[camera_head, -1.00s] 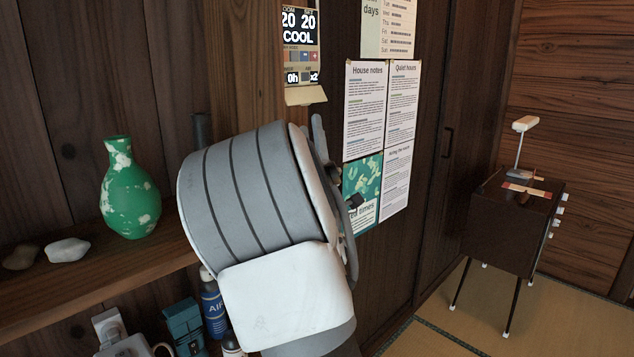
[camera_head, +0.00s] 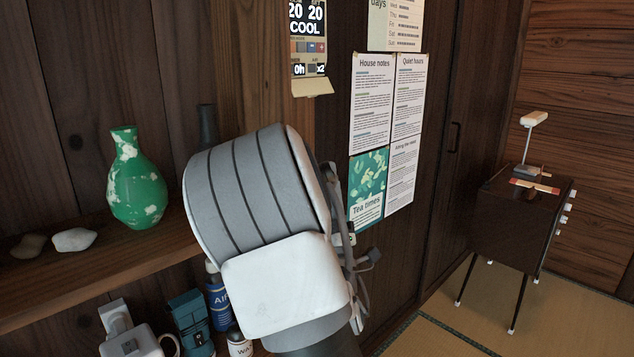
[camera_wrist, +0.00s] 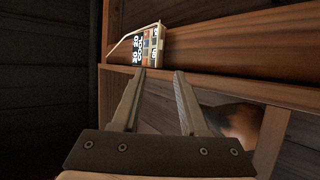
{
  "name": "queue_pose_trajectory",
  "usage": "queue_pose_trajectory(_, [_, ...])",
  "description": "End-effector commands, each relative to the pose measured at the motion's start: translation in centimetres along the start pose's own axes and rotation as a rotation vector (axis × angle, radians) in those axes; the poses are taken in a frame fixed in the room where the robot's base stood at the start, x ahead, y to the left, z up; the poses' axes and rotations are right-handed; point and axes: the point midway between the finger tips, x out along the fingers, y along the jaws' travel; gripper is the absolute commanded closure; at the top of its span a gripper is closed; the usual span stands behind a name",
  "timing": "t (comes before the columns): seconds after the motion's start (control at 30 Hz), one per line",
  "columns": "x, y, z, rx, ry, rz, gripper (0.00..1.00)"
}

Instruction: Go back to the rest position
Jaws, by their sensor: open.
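My gripper (camera_wrist: 162,98) shows in the wrist view with its two fingers apart and nothing between them. A wall control panel (camera_wrist: 148,45) reading "20 20 COOL" lies just beyond the fingertips in that view, apart from them as far as I can tell. The same panel (camera_head: 308,45) is at the top of the head view, with a beige flap at its lower edge. My grey and white arm fills the middle of the head view, and my gripper is not visible there.
A green vase (camera_head: 137,180) and pale stones (camera_head: 74,239) stand on a wooden shelf (camera_head: 60,284) at left. Bottles (camera_head: 220,305) and a mug (camera_head: 135,343) are below. Notices (camera_head: 372,100) hang on the wall. A dark cabinet (camera_head: 515,225) stands right on open tatami (camera_head: 580,325).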

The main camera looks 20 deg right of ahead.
Motion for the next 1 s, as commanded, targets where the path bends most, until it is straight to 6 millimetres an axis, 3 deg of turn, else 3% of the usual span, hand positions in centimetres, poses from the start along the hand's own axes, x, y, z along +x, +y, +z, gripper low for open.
queue_pose_trajectory(0.27, [0.2,-0.1,0.4,0.021,-0.026,-0.012,0.56])
queue_pose_trajectory(0.63, [0.4,-3.3,4.6,0.375,-0.405,-0.258,0.56])
queue_pose_trajectory(0.83, [-1.3,-5.3,4.1,0.588,-0.603,-0.434,0.56])
queue_pose_trajectory(1.0, [-3.5,-6.2,2.1,0.738,-0.749,-0.594,0.56])
